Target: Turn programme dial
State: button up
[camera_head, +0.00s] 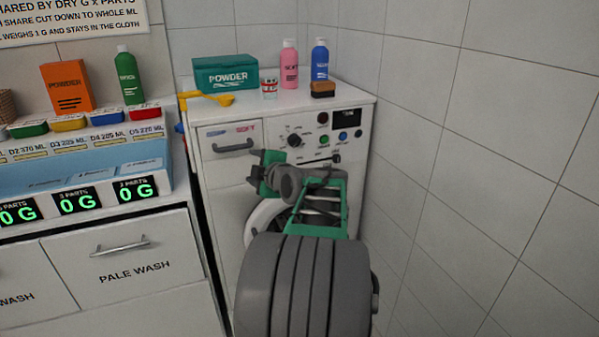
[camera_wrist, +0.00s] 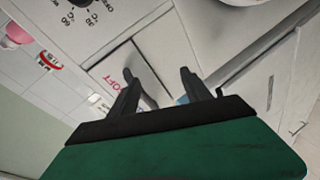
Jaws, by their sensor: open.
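The programme dial (camera_head: 294,140) is a dark round knob on the white front panel of the washing machine (camera_head: 222,175), right of the detergent drawer (camera_head: 230,141). In the wrist view a black dial (camera_wrist: 80,3) with numbers around it is cut off by the top left edge. My gripper (camera_head: 252,168) is green with dark fingers. It is in front of the machine, below and left of the dial and near the drawer's lower edge. In the wrist view the two fingers (camera_wrist: 157,76) are apart with nothing held, and the dial is outside them.
Round buttons and a dark display (camera_head: 346,119) are right of the dial. A teal powder box (camera_head: 225,76), bottles, a yellow scoop (camera_head: 214,98) and a brush (camera_head: 322,89) stand on top. A tiled wall (camera_head: 450,150) is close on the right; a counter with drawers is left.

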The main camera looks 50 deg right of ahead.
aim_at(297, 143)
jog(key=s+d+n+t+h+b, duration=0.15)
jog(key=s+d+h, duration=0.25)
jog(key=s+d, duration=0.65)
jog(key=x, duration=0.3)
jog(key=r+x, duration=0.1)
jog(key=x, duration=0.5)
jog(key=shift+d+r, duration=0.2)
jog(key=shift+d, duration=0.15)
jog(key=shift+w+d, duration=0.25)
jog(key=shift+w, duration=0.1)
grip_shut()
